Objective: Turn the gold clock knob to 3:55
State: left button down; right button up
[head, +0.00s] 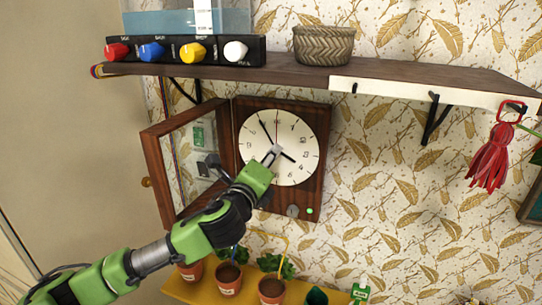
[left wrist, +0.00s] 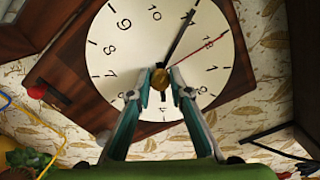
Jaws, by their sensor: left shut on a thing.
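The wooden wall clock (head: 312,184) has a round cream dial (head: 302,138). Its glass door (head: 164,166) stands open to the left. The gold clock knob (left wrist: 160,79) sits at the dial's centre in the left wrist view. My left gripper (head: 273,154) is shut on it, one finger on each side; the fingers mostly hide the knob in the head view. The long dark hand (left wrist: 179,38) points at about 11. The short dark hand (head: 288,157) points near 4. A thin red hand (left wrist: 200,50) points near 12. My right gripper is not in view.
A shelf (head: 275,76) above the clock holds a panel with coloured knobs (head: 180,50) and a woven basket (head: 323,46). A red tassel (head: 489,158) hangs at the right. Potted plants (head: 272,290) stand on a yellow shelf below. A green light (head: 309,211) glows on the clock's lower frame.

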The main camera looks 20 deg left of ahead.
pick_arm(q)
jog(key=shift+f, duration=0.15)
jog(key=c, duration=1.9)
grip_release()
jog(key=shift+s, duration=0.15)
jog(key=s, duration=1.1)
jog(key=shift+s+a, duration=0.2)
jog(key=shift+s, duration=0.2)
